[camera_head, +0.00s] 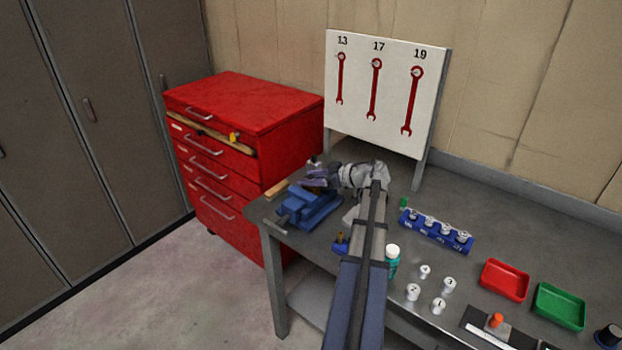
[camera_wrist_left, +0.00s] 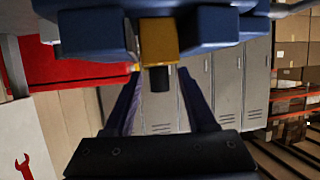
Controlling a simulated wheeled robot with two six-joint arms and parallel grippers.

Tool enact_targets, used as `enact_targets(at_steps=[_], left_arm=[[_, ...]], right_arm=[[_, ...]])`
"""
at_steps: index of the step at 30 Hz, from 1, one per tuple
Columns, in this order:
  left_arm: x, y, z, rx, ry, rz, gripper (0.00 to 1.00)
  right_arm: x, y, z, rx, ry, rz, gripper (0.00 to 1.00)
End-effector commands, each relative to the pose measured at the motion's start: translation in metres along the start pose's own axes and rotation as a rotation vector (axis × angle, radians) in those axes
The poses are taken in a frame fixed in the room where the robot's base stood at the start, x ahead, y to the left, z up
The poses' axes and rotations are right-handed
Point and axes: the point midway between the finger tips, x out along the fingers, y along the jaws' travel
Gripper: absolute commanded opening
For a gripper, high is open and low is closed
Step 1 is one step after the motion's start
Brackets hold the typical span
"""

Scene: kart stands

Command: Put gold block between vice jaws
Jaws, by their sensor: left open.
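The blue vice (camera_head: 308,208) stands on the near left corner of the bench in the head view. In the left wrist view its two blue jaws (camera_wrist_left: 92,32) fill the top. The gold block (camera_wrist_left: 158,40) sits between these jaws, with a dark cylindrical part just below it in the picture. I cannot make out the block in the head view. My left gripper (camera_head: 320,174) is over the vice. Its two fingers (camera_wrist_left: 159,92) are spread and empty, on either side of the dark part and apart from the block. My right gripper is not in view.
A red tool cabinet (camera_head: 240,140) stands left of the bench (camera_head: 450,230). A white wrench board (camera_head: 385,100) rises behind the vice. A blue socket rack (camera_head: 436,232), several weights, a red tray (camera_head: 504,281) and a green tray (camera_head: 559,306) lie to the right.

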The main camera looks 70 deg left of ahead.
Motion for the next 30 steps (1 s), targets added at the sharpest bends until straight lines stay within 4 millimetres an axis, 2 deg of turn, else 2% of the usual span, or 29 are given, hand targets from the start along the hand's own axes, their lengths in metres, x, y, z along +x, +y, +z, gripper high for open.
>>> enact_targets(at_steps=[4, 7, 15, 21, 25, 30], left_arm=[[-0.001, 0.000, -0.003, 0.000, 0.000, 0.000, 0.56], [-0.013, 0.000, -0.004, 0.001, 0.000, 0.003, 0.56], [-0.069, 0.000, -0.006, 0.002, 0.000, 0.003, 0.56], [-0.102, 0.000, -0.004, 0.001, 0.000, 0.003, 0.56], [-0.115, 0.000, -0.003, 0.001, 0.000, 0.002, 0.56], [-0.121, 0.000, -0.002, 0.000, 0.000, 0.000, 0.56]], right_arm=[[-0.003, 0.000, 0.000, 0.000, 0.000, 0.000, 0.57], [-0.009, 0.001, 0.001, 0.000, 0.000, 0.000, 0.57], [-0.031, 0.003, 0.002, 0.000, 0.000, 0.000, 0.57], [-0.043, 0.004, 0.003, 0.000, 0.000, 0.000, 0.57], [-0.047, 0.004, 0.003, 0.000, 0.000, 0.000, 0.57], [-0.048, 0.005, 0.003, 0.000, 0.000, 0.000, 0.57]])
